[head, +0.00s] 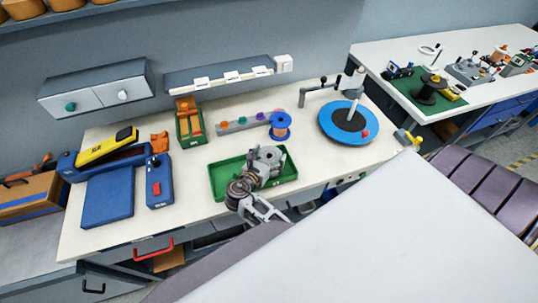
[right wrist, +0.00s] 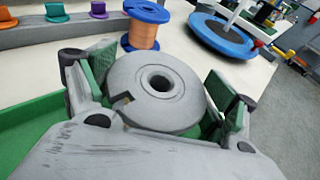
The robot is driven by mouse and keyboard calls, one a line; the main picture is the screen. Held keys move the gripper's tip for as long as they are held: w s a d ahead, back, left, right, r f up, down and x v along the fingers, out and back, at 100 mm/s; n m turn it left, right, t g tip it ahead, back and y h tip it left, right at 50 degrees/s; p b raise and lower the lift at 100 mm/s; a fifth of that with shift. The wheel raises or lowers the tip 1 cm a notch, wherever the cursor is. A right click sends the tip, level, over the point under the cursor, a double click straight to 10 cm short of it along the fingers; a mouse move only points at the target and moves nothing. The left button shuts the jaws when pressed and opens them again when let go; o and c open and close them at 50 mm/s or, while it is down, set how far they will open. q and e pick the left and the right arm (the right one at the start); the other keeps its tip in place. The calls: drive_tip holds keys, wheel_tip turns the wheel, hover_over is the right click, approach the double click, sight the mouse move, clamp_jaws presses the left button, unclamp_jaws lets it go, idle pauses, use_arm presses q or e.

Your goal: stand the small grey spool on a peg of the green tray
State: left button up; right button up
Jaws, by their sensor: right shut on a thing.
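The small grey spool (head: 269,154) is a round disc with a centre hole. In the right wrist view the spool (right wrist: 155,90) sits between the two green-padded fingers of my right gripper (right wrist: 150,95), with its hole facing up toward the camera. In the head view my right gripper (head: 262,166) is over the green tray (head: 222,183), shut on the spool. The tray's wall also shows at the left of the right wrist view (right wrist: 35,125). My gripper and the spool cover the tray's middle, and I cannot make out its pegs. My left gripper is not in view.
A blue-flanged copper spool (head: 280,126) stands just behind the tray, near a rack with coloured knobs (head: 238,125). A blue turntable (head: 329,121) is to the right, a blue device (head: 159,182) to the left. Bare worktop (head: 187,210) lies left of the tray.

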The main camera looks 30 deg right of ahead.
drive_tip(key=shift+f, duration=0.15)
drive_tip(key=o, duration=1.4)
drive_tip(key=shift+r, duration=5)
drive_tip(key=shift+a, duration=0.1)
